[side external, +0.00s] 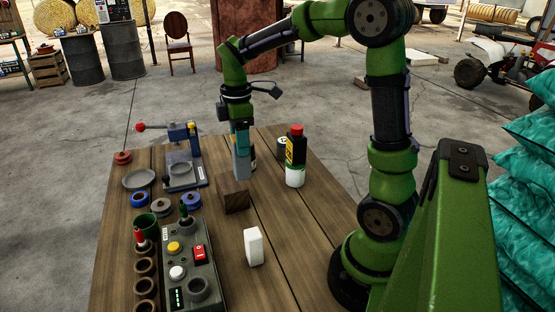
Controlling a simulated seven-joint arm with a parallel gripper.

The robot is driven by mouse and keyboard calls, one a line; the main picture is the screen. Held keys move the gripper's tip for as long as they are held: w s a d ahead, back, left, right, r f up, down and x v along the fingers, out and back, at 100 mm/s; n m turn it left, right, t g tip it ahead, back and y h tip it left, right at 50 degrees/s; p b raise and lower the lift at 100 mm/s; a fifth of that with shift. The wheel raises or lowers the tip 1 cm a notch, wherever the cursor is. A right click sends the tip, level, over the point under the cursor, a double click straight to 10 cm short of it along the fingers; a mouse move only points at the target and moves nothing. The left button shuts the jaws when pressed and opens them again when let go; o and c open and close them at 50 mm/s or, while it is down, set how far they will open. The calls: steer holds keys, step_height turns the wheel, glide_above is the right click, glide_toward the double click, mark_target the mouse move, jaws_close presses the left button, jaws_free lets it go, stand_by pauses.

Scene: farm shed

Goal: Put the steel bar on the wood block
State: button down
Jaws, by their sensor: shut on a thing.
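My gripper (242,150) points down over the middle of the table, with teal fingers shut on a grey upright steel bar (241,168). The bar's lower end shows just behind and above the wood block (235,196) in the picture. The wood block is a dark brown cube on the table. I cannot tell whether the bar touches the block or the table.
A white block (253,247) stands nearer. A control box (188,262), a press (184,160), a grey dish (139,179) and several rings crowd the left. The right front tabletop is clear.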

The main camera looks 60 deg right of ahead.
steer(key=w+d+f, duration=0.1)
steer(key=w+f, duration=0.3)
steer(key=w, duration=0.1)
steer(key=shift+d, duration=0.15)
steer(key=shift+f, duration=0.1)
steer(key=c, duration=0.5)
jaws_free()
